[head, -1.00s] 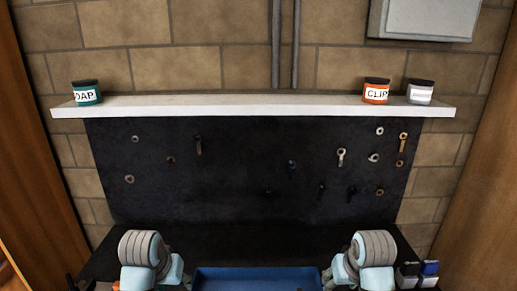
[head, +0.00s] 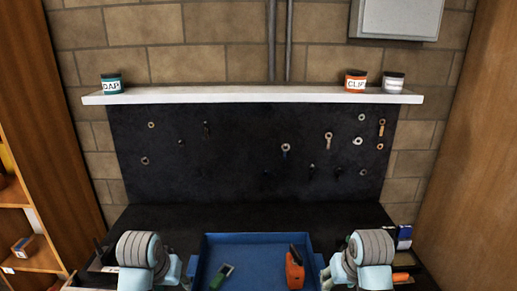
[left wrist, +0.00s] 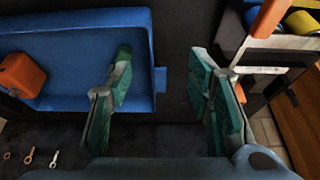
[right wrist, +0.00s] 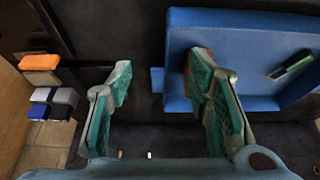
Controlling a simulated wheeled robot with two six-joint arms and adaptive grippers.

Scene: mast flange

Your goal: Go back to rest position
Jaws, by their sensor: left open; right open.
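A blue tray (head: 255,240) lies between the arms. It holds a green item (head: 222,276) and an orange item (head: 295,269). The green item also shows in the right wrist view (right wrist: 292,65), and the orange one in the left wrist view (left wrist: 22,75).
A white shelf (head: 250,97) carries a teal tin (head: 111,84), an orange tin (head: 356,81) and a grey tin (head: 393,83). Below it, a black board (head: 240,180) holds several small hung parts. Wooden shelving (head: 35,150) stands left; a wooden panel (head: 465,170) stands right.

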